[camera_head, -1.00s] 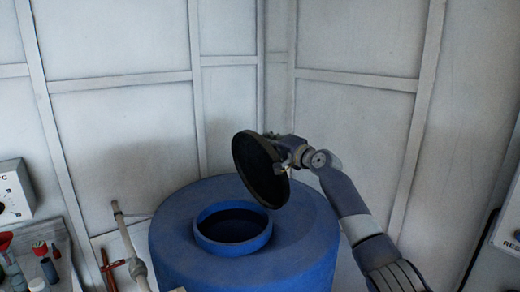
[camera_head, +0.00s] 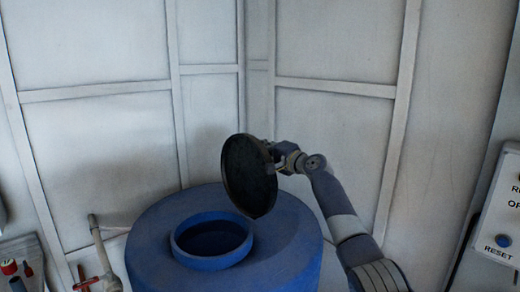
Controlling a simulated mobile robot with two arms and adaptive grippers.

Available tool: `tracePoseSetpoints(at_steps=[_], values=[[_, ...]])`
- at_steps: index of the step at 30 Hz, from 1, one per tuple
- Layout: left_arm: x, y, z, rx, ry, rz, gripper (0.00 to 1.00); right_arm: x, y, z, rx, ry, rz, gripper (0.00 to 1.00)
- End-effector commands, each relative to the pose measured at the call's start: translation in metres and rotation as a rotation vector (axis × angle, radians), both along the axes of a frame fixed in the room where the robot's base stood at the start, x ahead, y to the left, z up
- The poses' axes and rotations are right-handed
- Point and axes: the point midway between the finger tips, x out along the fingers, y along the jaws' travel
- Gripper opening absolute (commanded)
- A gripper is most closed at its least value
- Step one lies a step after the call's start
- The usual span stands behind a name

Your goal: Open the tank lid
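The blue tank (camera_head: 290,240) stands at the lower middle of the head view, its round raised opening (camera_head: 213,242) uncovered and dark inside. The black round lid (camera_head: 247,175) is held up on edge above the right side of the opening, clear of the rim. My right gripper (camera_head: 276,160) is at the lid's far right edge and seems shut on it; its fingers are mostly hidden behind the lid. My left gripper is out of view.
A pale pipe (camera_head: 100,252) stands left of the tank. Small red items (camera_head: 10,267) lie at the lower left edge. A control panel with a blue RESET button (camera_head: 502,241) is on the right. White panelled walls (camera_head: 330,60) close off the back.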

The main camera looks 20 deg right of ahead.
Motion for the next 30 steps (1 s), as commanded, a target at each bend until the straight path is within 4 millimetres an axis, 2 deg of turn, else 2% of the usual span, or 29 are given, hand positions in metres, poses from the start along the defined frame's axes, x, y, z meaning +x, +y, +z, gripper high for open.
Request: tracePoseSetpoints(at_steps=[1, 3, 9, 10, 14, 20, 30], values=[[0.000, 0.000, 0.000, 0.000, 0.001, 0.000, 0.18, 0.000, 0.001, -0.001, -0.002, 0.003, 0.001, 0.10], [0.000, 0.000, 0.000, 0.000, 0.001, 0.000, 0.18, 0.000, 0.001, -0.001, -0.002, 0.003, 0.001, 0.25], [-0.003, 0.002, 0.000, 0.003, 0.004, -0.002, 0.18, -0.002, 0.000, -0.001, -0.003, 0.001, 0.002, 0.26], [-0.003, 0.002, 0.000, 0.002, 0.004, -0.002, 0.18, -0.003, -0.001, -0.001, -0.003, 0.001, 0.002, 0.30], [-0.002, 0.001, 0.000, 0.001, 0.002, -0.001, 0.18, -0.011, -0.005, -0.005, -0.005, 0.006, 0.001, 0.30], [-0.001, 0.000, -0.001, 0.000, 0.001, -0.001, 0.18, -0.034, -0.016, -0.009, -0.008, 0.013, -0.003, 0.30], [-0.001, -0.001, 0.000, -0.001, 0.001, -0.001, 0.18, -0.083, -0.032, -0.004, -0.006, 0.006, -0.003, 0.30]])
